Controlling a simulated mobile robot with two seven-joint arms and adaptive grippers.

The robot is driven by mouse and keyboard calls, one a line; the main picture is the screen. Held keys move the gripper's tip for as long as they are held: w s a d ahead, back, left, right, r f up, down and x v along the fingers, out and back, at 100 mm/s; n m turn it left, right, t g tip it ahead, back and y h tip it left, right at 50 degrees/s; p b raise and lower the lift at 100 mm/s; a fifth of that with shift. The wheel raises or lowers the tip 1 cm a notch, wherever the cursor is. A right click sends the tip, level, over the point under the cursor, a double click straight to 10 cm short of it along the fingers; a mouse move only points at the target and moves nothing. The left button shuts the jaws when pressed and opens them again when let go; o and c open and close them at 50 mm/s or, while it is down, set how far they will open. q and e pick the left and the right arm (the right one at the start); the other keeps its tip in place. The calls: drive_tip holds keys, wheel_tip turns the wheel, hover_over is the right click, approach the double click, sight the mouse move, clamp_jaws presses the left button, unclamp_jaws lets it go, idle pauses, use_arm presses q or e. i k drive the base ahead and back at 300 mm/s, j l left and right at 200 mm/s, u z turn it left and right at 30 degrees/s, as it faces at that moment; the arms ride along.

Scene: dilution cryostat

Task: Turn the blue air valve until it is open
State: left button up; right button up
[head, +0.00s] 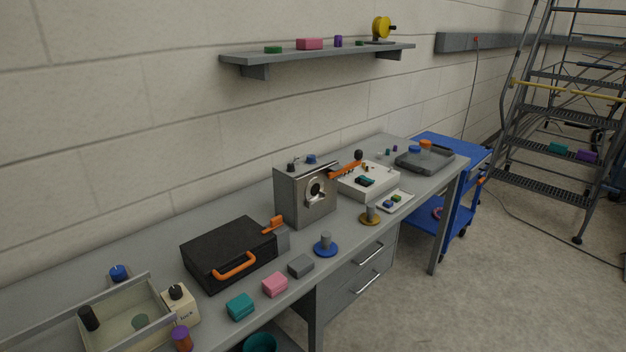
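Several blue parts are in view, and I cannot tell for sure which is the air valve. A blue knob (119,272) sits on a small grey mount at the left of the bench, behind a shallow tray. A blue disc with a grey post (326,248) stands near the bench's front edge. A small blue knob (311,159) is on top of a grey box (306,194) with a round front port. Whether any of these is open or shut is too small to tell. Neither of my grippers is in view.
On the grey bench are a walled tray (154,294), a black case (222,257) with an orange handle, teal (240,307) and pink (275,285) blocks, a gold disc (370,218) and a white instrument (366,184). A shelf (320,54) hangs above. A ladder (560,100) stands right.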

sight(117, 273)
drive_tip(key=u, duration=1.45)
